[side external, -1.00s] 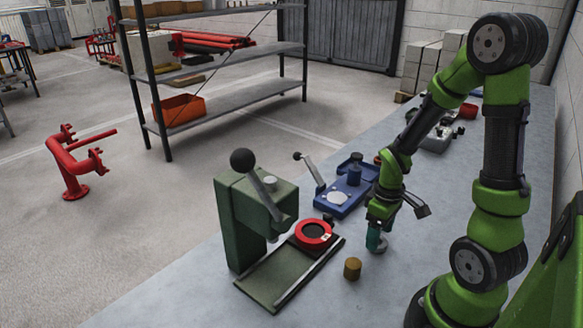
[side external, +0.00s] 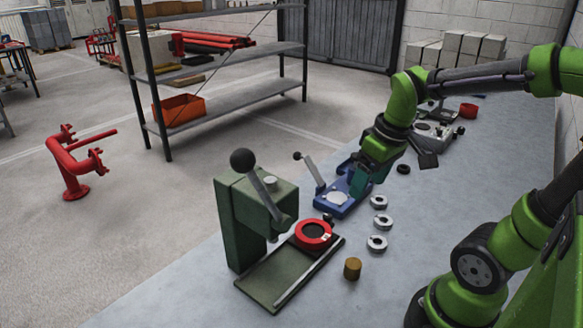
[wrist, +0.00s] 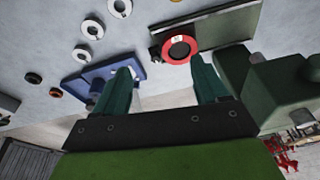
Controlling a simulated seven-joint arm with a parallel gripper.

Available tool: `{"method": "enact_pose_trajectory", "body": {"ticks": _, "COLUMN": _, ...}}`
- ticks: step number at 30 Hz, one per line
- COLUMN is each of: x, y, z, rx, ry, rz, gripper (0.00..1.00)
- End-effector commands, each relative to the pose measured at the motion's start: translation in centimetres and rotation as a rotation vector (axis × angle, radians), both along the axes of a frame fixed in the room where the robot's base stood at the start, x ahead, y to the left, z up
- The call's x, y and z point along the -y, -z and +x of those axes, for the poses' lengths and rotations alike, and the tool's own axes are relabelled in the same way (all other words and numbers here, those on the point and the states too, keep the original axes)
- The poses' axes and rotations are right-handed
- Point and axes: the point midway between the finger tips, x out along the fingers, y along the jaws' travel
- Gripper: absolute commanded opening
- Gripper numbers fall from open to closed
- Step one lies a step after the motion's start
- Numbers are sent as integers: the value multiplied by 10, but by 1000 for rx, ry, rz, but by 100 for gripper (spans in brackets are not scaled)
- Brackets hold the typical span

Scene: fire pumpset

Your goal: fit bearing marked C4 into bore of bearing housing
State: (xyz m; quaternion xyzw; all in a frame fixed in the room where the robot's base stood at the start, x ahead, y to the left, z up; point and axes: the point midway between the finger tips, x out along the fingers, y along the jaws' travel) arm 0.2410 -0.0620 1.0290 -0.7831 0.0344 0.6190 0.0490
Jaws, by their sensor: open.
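Three silver ring bearings lie in a row on the bench: a far one (side external: 378,207), a middle one (side external: 382,228) and a near one (side external: 377,249). Their marks cannot be read, so I cannot tell which is C4. They also show at the top left of the wrist view (wrist: 85,28). The red ring-shaped bearing housing (side external: 302,240), with a small white label, lies on the base of the green press. It shows in the wrist view too (wrist: 166,50), with an open bore. My gripper (wrist: 161,64) is open and empty, raised near the blue fixture, apart from bearings and housing.
The green lever press (side external: 240,215) stands left of the housing. A blue lever fixture (side external: 330,207) stands behind it. A brass cylinder (side external: 353,269) stands in front of the bearings. A black ring (side external: 403,169) and grey fixture (side external: 432,134) lie farther back. The right bench is clear.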

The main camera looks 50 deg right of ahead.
Motion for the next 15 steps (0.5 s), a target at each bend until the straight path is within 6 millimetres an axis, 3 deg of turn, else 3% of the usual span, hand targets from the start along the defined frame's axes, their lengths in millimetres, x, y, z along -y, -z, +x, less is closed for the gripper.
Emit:
{"method": "enact_pose_trajectory", "body": {"ticks": 1, "x": -22, "y": -11, "z": 1, "rx": 89, "ry": 24, "rz": 27, "gripper": 73}}
{"method": "enact_pose_trajectory", "body": {"ticks": 6, "x": -75, "y": -36, "z": -1, "rx": 298, "ry": 134, "rz": 171, "gripper": 73}}
{"method": "enact_pose_trajectory", "body": {"ticks": 10, "x": -93, "y": -45, "z": -5, "rx": 364, "ry": 182, "rz": 251, "gripper": 78}}
{"method": "enact_pose_trajectory", "body": {"ticks": 15, "x": -95, "y": -46, "z": -5, "rx": 374, "ry": 198, "rz": 268, "gripper": 78}}
